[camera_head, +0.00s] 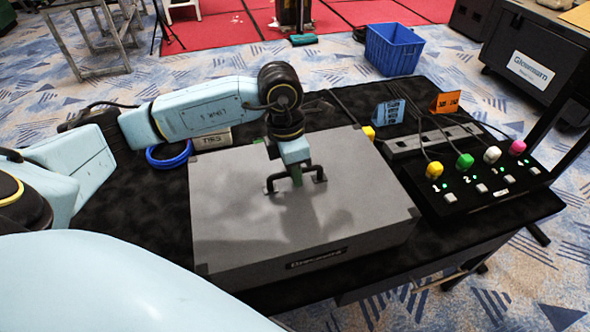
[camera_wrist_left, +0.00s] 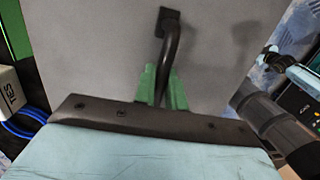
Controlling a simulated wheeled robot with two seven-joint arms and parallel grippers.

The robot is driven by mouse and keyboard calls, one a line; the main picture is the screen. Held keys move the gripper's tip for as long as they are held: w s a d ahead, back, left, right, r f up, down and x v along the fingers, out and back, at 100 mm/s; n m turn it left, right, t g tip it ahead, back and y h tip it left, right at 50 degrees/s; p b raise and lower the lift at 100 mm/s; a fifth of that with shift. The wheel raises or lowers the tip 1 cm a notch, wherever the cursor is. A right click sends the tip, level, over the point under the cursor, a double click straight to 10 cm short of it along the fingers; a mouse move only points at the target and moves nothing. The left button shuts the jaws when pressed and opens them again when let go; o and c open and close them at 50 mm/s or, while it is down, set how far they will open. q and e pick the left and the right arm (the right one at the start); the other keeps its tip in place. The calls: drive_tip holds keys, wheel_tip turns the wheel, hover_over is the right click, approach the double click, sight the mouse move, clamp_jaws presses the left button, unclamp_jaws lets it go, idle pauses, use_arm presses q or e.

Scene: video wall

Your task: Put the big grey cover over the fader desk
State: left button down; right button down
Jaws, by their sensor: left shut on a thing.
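The big grey cover (camera_head: 355,209) is a large box shape with dark corners, a label on its front and a black handle (camera_head: 318,173) on top. It sits in the middle of the black table, and whatever is under it is hidden. My left gripper (camera_head: 296,177) is shut on the handle. The left wrist view shows green fingers (camera_wrist_left: 162,90) on both sides of the black handle bar (camera_wrist_left: 170,55), above the grey top. The fader desk is not visible. My right gripper is not in view.
Right of the cover stands a black panel (camera_head: 480,188) with coloured plugs and cables, and a grey strip (camera_head: 430,140). A blue cable coil (camera_head: 168,157) and a small box (camera_head: 212,138) lie behind left. A blue crate (camera_head: 393,50) is beyond the table.

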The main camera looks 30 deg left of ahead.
use_arm(q)
drive_tip(key=shift+f, duration=0.1)
drive_tip(key=shift+f+b, duration=0.7)
drive_tip(key=shift+b, duration=0.05)
drive_tip(key=c, duration=1.5)
unclamp_jaws()
drive_tip(key=shift+o, duration=0.7)
drive_tip(key=shift+f, duration=0.1)
